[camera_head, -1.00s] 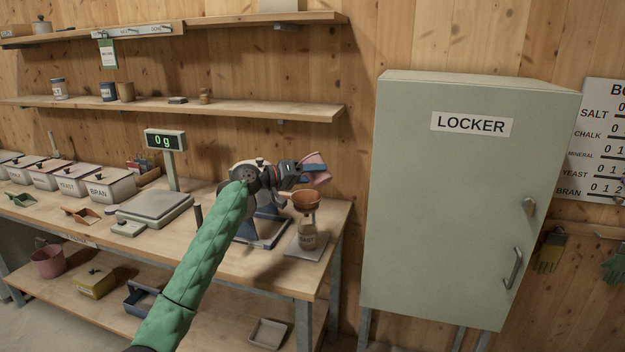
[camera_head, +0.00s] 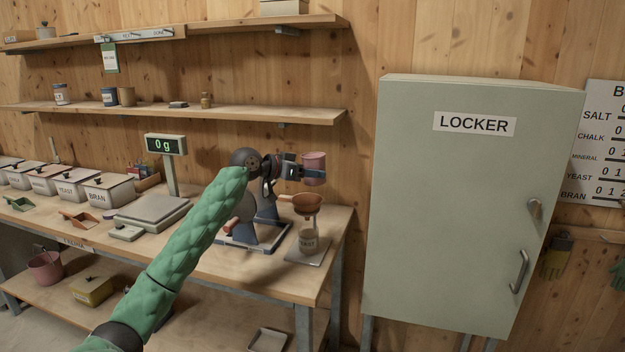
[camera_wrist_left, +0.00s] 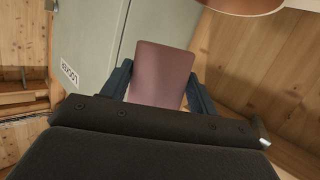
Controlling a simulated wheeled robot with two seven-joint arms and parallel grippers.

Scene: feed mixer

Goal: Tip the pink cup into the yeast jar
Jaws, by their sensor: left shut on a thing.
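The pink cup (camera_head: 314,165) is held about upright above the jar, in the fingers of my left gripper (camera_head: 303,171). In the left wrist view the cup (camera_wrist_left: 162,72) sits between the two dark blue fingers (camera_wrist_left: 160,90). The yeast jar (camera_head: 308,243) stands at the right end of the bench on a thin grey plate. A brown funnel (camera_head: 305,202) sits over the jar, below the cup and apart from it. Its rim shows at the top of the left wrist view (camera_wrist_left: 240,5). The cup's contents cannot be seen. My right gripper is out of view.
A blue-grey machine (camera_head: 255,232) stands just left of the jar, behind my left arm. A scale (camera_head: 150,211) with a display (camera_head: 165,145) reading 0 g is further left, beside labelled bins. The locker (camera_head: 465,200) stands right of the bench, with a gap between.

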